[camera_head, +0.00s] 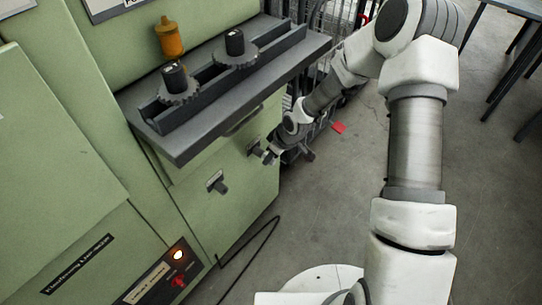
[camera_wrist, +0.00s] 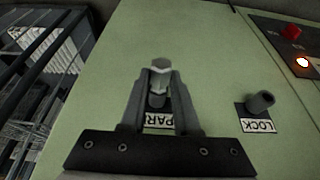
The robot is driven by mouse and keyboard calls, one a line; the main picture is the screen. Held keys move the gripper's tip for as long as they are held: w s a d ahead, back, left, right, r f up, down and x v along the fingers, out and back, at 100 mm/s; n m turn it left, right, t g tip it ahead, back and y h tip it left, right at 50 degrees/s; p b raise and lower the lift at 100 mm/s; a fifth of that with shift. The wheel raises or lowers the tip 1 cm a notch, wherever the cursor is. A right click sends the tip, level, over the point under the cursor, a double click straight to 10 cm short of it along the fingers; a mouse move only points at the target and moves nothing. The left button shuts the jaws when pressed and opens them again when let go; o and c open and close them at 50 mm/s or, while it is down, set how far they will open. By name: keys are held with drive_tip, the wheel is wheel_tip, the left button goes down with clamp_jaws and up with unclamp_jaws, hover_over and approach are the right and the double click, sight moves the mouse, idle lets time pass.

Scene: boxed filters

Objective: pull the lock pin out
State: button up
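The lock pin (camera_wrist: 262,102) is a dark grey cylinder that sticks out of the green cabinet front above a LOCK label, right of my gripper in the wrist view. In the head view it is the lower left dark fitting (camera_head: 216,183). A second dark fitting (camera_head: 254,148) sits to its upper right, with a PARK label (camera_wrist: 158,120) in the wrist view. My gripper (camera_wrist: 160,70) is in front of the PARK fitting, apart from the lock pin. In the head view the gripper (camera_head: 269,156) is small.
A dark shelf (camera_head: 190,140) with geared knobs juts out above the fittings. A panel with a red knob (camera_head: 178,281) and a lit lamp (camera_head: 177,255) lies below left. A black cable (camera_head: 250,245) hangs at the cabinet's foot.

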clamp_jaws()
drive_tip(key=shift+s+d, duration=0.1)
drive_tip(key=shift+d, duration=0.05)
drive_tip(key=shift+s+d+p, duration=0.35)
drive_tip(key=shift+s+d, duration=0.55)
drive_tip(key=shift+d, duration=0.25)
drive_tip(key=shift+s+d+p, duration=0.35)
drive_tip(key=shift+s+d, duration=0.5)
drive_tip(key=shift+d, duration=0.25)
drive_tip(key=shift+s+d, duration=0.15)
drive_tip(key=shift+d, duration=0.05)
drive_tip(key=s+d+p, duration=0.2)
drive_tip(key=s+d, duration=0.3)
drive_tip(key=d, duration=0.2)
drive_tip(key=shift+s, duration=0.25)
idle(0.4)
